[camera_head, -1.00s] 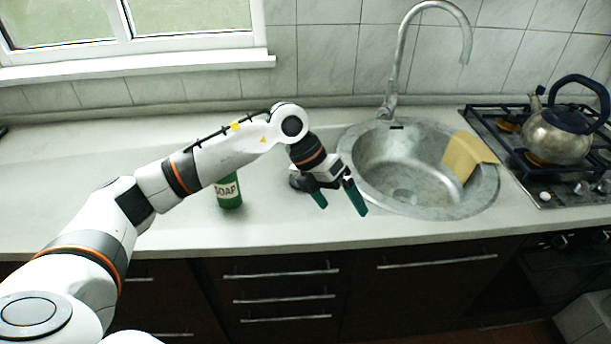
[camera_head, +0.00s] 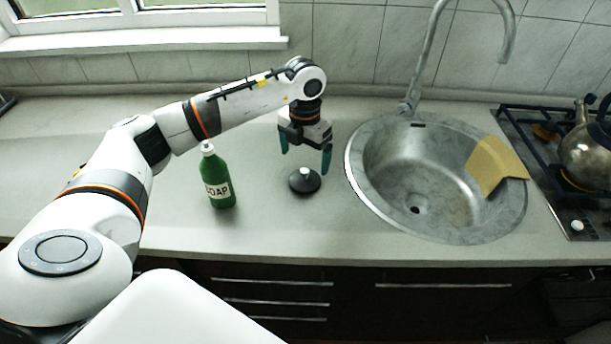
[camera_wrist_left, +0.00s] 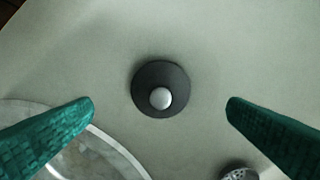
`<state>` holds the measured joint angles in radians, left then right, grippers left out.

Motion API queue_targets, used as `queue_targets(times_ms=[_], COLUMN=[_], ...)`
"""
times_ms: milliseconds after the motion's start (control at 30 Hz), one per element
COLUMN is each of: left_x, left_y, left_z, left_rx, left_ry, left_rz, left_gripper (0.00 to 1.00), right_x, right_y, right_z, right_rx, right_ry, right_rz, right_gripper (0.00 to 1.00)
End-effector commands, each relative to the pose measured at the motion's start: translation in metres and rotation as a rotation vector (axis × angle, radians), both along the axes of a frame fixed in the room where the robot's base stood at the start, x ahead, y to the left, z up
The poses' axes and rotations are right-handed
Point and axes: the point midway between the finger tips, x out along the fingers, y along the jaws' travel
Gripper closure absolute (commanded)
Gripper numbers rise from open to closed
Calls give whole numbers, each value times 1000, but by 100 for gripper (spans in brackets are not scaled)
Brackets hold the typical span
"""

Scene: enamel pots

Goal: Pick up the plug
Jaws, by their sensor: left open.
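The plug (camera_head: 304,181) is a round black disc with a small light knob on top. It lies on the counter between the soap bottle and the sink, and it also shows in the left wrist view (camera_wrist_left: 146,78). My left gripper (camera_head: 306,160) is open, with green fingers pointing down. It is empty and hangs above the counter, slightly behind and above the plug. In the left wrist view the plug lies between the lines of the two fingers (camera_wrist_left: 160,108), a little beyond their tips, touching neither. My right gripper is out of view.
A green soap bottle (camera_head: 219,182) stands left of the plug. The round metal sink (camera_head: 358,186) is to the right, with a tap (camera_head: 424,70) behind it and a yellow cloth (camera_head: 494,165) on its rim. A kettle (camera_head: 585,150) sits on the stove. The counter in front is clear.

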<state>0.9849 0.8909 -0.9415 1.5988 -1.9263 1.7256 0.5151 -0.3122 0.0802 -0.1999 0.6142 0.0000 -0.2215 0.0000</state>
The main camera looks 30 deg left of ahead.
Motion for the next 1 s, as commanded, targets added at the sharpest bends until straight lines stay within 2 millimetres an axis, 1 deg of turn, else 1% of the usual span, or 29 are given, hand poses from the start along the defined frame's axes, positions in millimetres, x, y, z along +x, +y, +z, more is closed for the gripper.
queue_targets(times_ms=[67,167,267,400,500,600,800,833,867,1000], left_x=[0,0,-1,-2,-1,-1,-1,-1,-1,-1], left_y=[0,0,0,1,1,1,1,1,1,1], left_z=[-8,-14,-23,-44,-58,-64,-66,-66,-66,-66], left_rx=[0,0,-1,-1,-2,-1,-1,-1,-1,-1], left_ry=[2,0,3,4,1,0,-1,-1,-1,-1], left_rz=[0,-1,-1,-1,-1,-2,-2,-2,-2,-2], left_gripper=[3,3,3,3,3,3,3,5,10,33], right_x=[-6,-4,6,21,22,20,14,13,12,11], right_y=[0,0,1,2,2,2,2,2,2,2], right_z=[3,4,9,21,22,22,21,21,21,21], right_rx=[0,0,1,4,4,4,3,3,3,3], right_ry=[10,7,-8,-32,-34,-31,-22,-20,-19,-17], right_rz=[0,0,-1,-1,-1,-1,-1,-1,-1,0], right_gripper=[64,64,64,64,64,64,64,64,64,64])
